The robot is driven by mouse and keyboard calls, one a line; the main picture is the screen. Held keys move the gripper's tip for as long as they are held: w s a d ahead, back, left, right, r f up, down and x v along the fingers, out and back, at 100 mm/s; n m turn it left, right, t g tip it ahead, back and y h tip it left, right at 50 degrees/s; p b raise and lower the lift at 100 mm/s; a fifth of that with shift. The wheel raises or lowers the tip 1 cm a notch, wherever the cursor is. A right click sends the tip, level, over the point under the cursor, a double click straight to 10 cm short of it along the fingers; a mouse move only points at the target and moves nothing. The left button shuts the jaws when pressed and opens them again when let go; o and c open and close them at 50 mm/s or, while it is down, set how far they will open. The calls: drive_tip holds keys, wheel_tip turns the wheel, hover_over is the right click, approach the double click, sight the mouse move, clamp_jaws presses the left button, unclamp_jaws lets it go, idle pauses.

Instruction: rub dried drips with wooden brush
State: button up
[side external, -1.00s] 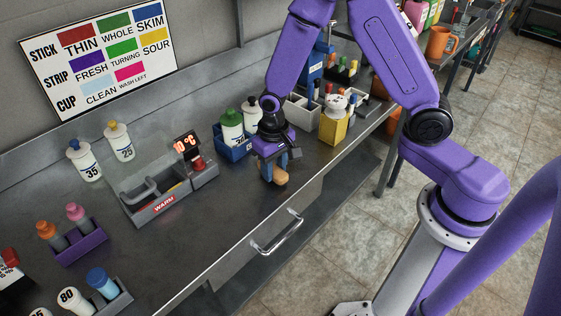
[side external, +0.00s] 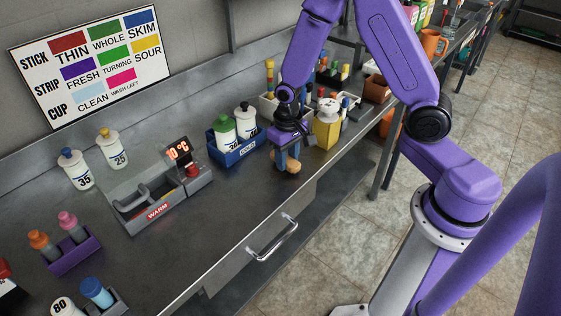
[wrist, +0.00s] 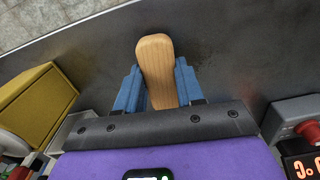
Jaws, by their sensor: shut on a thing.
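The wooden brush (wrist: 156,66) is between my gripper's blue fingers (wrist: 158,86) in the wrist view. Its pale rounded wooden end sticks out past the fingertips, over the dark metal counter (wrist: 235,45). In the side external view my gripper (side external: 284,160) is shut on the brush (side external: 292,165), low near the counter's front edge. I cannot tell whether the brush touches the counter. Its bristles are not visible.
A yellow container (side external: 326,128) stands close to the right of my gripper. A blue rack with bottles (side external: 234,151) is to its left, and a grey WARM unit (side external: 158,200) further left. A drawer handle (side external: 273,238) juts from the front. The front middle counter is clear.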

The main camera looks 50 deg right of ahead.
drive_tip(key=d, duration=0.2)
drive_tip(key=shift+d, duration=0.3)
drive_tip(key=shift+s+d, duration=0.15)
drive_tip(key=shift+d, duration=0.05)
drive_tip(key=shift+s+a, duration=0.1)
drive_tip(key=shift+s, duration=0.25)
drive_tip(key=shift+w+a, duration=0.1)
drive_tip(key=shift+a, duration=5.3)
drive_tip(key=shift+d, duration=5.55)
wheel_tip(320, 180, up, 8)
drive_tip(key=shift+a+r, duration=0.1)
drive_tip(key=shift+a, duration=0.1)
